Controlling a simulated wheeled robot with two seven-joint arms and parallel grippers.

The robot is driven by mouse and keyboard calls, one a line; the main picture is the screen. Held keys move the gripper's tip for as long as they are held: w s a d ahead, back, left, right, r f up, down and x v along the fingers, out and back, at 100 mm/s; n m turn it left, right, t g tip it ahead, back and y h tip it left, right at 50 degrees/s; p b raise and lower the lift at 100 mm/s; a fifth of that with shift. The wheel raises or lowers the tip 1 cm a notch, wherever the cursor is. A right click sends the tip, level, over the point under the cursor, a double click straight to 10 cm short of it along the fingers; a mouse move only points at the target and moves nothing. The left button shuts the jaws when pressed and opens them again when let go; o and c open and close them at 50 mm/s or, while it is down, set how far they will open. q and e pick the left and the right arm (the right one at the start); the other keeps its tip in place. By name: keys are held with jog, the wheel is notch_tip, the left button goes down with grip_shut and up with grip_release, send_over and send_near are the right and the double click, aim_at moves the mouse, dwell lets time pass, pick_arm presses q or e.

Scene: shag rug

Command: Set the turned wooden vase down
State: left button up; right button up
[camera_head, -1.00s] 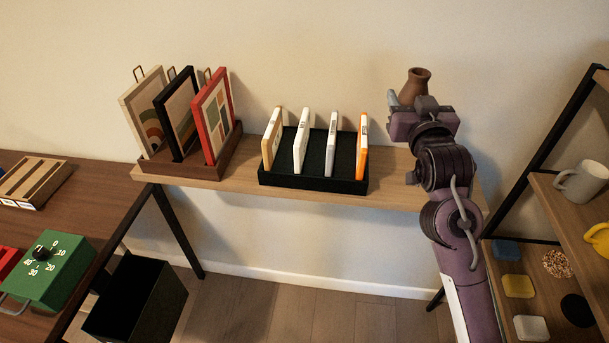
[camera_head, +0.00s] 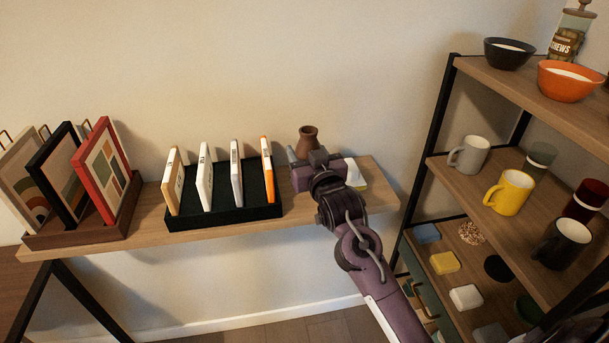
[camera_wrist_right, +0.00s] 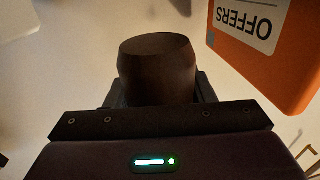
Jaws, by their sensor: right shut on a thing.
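My right gripper is shut on the vase. In the right wrist view the dark body of the vase (camera_wrist_right: 157,67) fills the space between the jaws. The gripper hides its lower part, so I cannot tell whether its base touches the shelf. My left gripper is not in view.
A black rack (camera_head: 225,214) with several upright slim cases stands left of the vase; the orange case (camera_head: 267,165) is nearest. A white and yellowish pad (camera_head: 355,173) lies right of my gripper. Picture frames (camera_head: 100,170) stand far left. A shelf unit (camera_head: 441,120) with mugs and bowls is at right.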

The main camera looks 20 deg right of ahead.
jog(key=shift+f, duration=3.4)
jog(key=shift+f, duration=0.1)
jog(key=o, duration=1.1)
jog(key=s+a+b, duration=0.1)
jog(key=s, duration=1.1)
jog(key=shift+a, duration=0.15)
